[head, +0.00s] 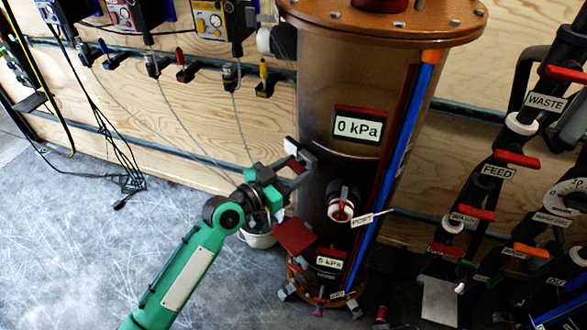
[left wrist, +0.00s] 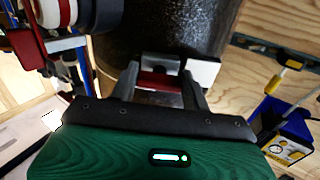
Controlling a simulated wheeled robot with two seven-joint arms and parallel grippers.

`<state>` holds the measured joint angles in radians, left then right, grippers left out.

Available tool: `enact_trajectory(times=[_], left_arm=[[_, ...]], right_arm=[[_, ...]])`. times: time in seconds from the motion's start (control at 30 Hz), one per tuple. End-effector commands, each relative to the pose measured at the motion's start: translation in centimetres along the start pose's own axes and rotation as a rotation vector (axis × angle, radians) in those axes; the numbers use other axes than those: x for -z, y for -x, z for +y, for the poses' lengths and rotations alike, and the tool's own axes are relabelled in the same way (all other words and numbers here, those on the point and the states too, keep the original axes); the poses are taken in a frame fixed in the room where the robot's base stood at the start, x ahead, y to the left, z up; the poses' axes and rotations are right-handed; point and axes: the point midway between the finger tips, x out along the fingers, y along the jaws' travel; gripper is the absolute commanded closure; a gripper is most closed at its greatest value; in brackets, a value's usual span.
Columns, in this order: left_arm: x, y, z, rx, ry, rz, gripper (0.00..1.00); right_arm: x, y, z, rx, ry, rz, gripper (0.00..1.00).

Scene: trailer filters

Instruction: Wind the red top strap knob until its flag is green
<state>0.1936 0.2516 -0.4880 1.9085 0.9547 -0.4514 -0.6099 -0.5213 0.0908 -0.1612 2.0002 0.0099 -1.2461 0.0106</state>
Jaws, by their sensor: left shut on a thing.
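The tall brown cylinder (head: 325,75) stands upright in the middle of the head view. At its left side, my left gripper (head: 294,168) is shut on a small dark red block, which I take to be the top strap knob (head: 299,167). In the left wrist view the same red knob (left wrist: 158,79) sits between the two fingers, against the dark cylinder wall (left wrist: 180,35). A white plate (left wrist: 203,72) lies right beside it; it also shows in the head view (head: 292,146). I see no green flag here. The fingers partly hide the knob. My right gripper is out of view.
A red plate (head: 294,235) sticks out lower on the cylinder, beside a white-rimmed port (head: 341,210). A blue pipe (head: 398,140) runs down its right side. Labelled valves with red handles (head: 517,159) crowd the right. The floor (head: 80,240) at left is mostly clear.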

Motion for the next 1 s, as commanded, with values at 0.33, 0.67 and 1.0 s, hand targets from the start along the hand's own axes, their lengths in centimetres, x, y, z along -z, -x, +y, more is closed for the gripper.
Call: enact_trajectory(times=[0.33, 0.67, 1.0], left_arm=[[0.1, 0.0, 0.0, 0.0, 0.186, -0.001, 0.76], [0.1, 0.0, 0.1, 0.0, 0.396, 0.0, 0.76], [0.0, 0.0, 0.1, 0.001, 0.496, -0.001, 0.76]], right_arm=[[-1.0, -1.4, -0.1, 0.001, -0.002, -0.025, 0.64], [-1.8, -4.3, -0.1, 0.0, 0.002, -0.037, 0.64], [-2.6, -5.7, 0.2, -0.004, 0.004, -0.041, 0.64]])
